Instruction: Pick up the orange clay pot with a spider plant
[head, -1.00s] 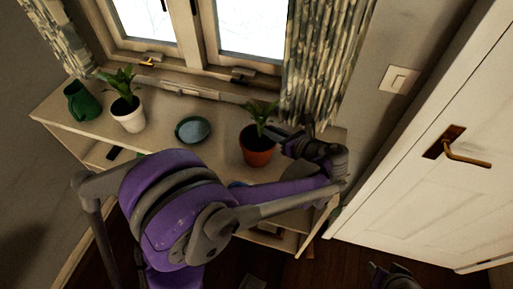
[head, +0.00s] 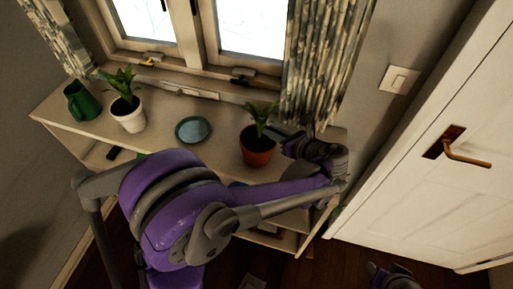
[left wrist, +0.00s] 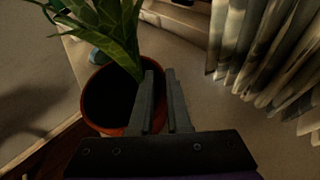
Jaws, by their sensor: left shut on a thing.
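The orange clay pot (head: 256,150) with a green spider plant (head: 260,118) stands upright at the right part of the cabinet top. My left gripper (head: 284,140) reaches it from the right side. In the left wrist view, the orange pot (left wrist: 92,92) and its leaves (left wrist: 108,30) fill the left half. The fingers of my left gripper (left wrist: 164,92) are shut on the pot's near right rim, one finger on the inner side and one outside. Part of the rim is hidden by the fingers. What seems to be my right gripper (head: 390,274) shows only partly at the bottom edge.
The cabinet top (head: 75,108) also carries a green jug (head: 82,102), a white potted plant (head: 128,112) and a teal dish (head: 194,130). A window and curtain (head: 325,60) are behind. A white door (head: 440,200) stands at the right.

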